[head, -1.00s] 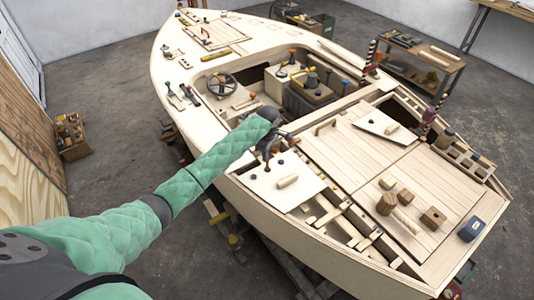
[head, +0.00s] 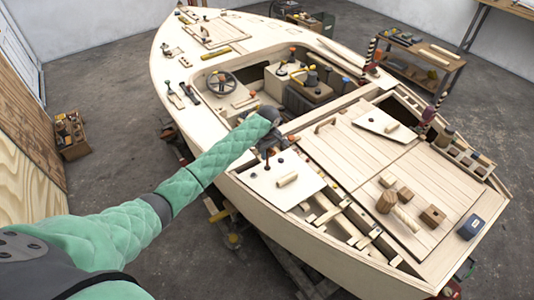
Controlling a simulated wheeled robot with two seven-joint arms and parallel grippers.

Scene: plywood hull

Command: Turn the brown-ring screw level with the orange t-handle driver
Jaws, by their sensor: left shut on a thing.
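I cannot pick out the brown-ring screw, which may be hidden by the gripper. I cannot make out the orange t-handle driver for certain. My right gripper is not in view.
A pale wooden cylinder (head: 287,180) lies on the same panel. Open slots between the ribs (head: 345,218) are to its right. Wooden blocks (head: 433,215) and a blue box (head: 471,227) stand on the rear deck. A steering wheel (head: 221,83) is farther forward.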

